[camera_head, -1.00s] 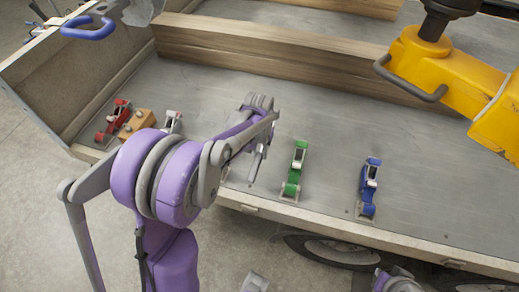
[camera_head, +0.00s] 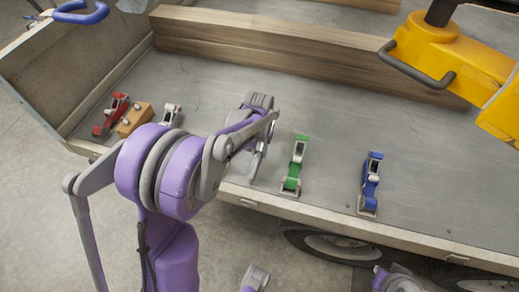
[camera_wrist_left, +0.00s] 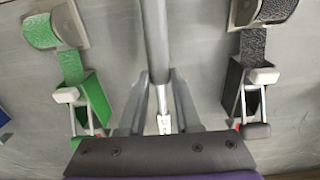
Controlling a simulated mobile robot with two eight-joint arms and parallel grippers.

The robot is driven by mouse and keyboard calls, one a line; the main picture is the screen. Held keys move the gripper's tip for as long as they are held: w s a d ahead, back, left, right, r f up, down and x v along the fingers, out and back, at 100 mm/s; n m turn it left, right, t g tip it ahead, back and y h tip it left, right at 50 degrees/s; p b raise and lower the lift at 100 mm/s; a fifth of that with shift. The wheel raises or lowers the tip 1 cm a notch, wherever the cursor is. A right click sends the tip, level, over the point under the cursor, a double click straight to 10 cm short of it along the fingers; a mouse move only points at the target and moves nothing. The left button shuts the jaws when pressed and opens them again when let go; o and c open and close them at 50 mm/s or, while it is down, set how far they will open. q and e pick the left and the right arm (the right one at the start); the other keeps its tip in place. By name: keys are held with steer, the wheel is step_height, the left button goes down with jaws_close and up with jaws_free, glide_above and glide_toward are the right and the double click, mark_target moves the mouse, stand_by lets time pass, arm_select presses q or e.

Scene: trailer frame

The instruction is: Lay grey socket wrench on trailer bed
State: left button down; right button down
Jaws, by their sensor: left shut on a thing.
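The grey socket wrench (camera_wrist_left: 155,40) shows in the left wrist view as a straight grey shaft running from the top edge down between my fingers. My left gripper (camera_wrist_left: 161,105) is shut on it. In the head view my left gripper (camera_head: 258,150) is over the front part of the grey trailer bed (camera_head: 330,110), left of the green ratchet strap. My own arm hides much of the wrench there. I cannot tell whether the wrench touches the bed.
Wooden beams (camera_head: 270,50) lie behind. A yellow body (camera_head: 450,70) overhangs at right.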

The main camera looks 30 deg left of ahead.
arm_select(q)
steer(key=shift+f+b, duration=0.75)
steer(key=shift+f, duration=0.25)
jaws_free()
stand_by(0.4)
step_height(320, 180, up, 11)
steer(key=shift+s+f+p, duration=0.1)
steer(key=shift+s+p, duration=0.05)
steer(key=shift+p, duration=0.5)
steer(key=s+d+r+m+t+p, duration=0.1)
steer(key=s+d+r+t+p, duration=0.1)
steer(key=s+d, duration=0.3)
steer(key=s+d+r+m+t+p, duration=0.1)
steer(key=s+d+r+t+p, duration=0.2)
steer(key=s, duration=1)
steer(key=shift+d+r+p, duration=0.85)
steer(key=shift+r+p, duration=0.2)
steer(key=shift+p, duration=0.05)
